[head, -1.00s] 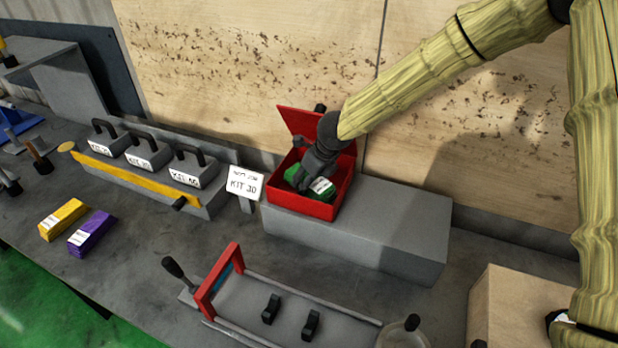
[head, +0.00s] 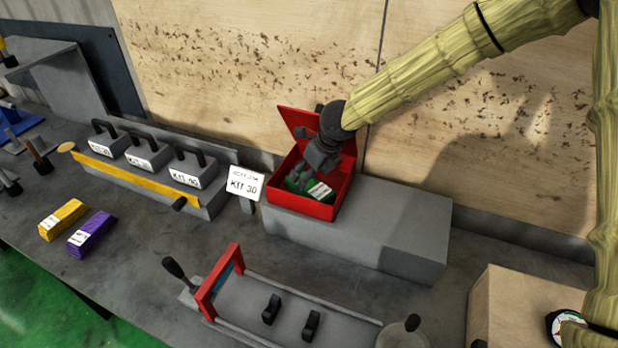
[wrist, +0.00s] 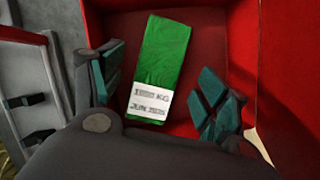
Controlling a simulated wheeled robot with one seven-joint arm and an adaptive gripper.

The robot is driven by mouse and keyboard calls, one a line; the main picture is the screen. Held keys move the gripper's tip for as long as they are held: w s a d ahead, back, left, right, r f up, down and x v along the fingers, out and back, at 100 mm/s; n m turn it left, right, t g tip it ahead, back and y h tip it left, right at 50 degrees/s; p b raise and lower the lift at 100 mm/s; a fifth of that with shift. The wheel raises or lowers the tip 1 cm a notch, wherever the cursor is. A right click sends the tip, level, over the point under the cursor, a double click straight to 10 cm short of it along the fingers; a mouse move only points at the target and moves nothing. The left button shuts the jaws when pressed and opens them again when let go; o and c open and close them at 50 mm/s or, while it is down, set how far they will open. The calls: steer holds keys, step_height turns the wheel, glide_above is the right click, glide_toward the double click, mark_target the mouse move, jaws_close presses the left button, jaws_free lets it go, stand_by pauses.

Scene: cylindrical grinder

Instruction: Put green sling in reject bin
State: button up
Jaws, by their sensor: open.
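The green sling (head: 312,189) is a folded green bundle with a white label. It lies on the floor of the red reject bin (head: 335,197), whose lid is raised at the back. In the wrist view the sling (wrist: 162,55) lies between my spread fingers, with gaps on both sides, inside the red bin (wrist: 215,15). My gripper (head: 303,178) is open just above the sling, in the bin's mouth. In the wrist view its fingers (wrist: 160,95) have teal pads and touch nothing that I can see. The far end of the sling is partly hidden by my gripper in the head view.
The bin stands on a grey block (head: 390,225). A KIT 30 sign (head: 244,184) stands to its left. Yellow (head: 62,219) and purple (head: 91,234) slings lie on the bench at left. A red-framed fixture (head: 270,300) is in front. A cardboard box (head: 510,300) is at right.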

steer(key=b+v, duration=0.1)
steer(key=v, duration=0.8)
steer(key=shift+r+b, duration=0.3)
steer(key=shift+r, duration=0.05)
steer(key=shift+s+d, duration=0.1)
steer(key=shift+d, duration=0.1)
stand_by(0.5)
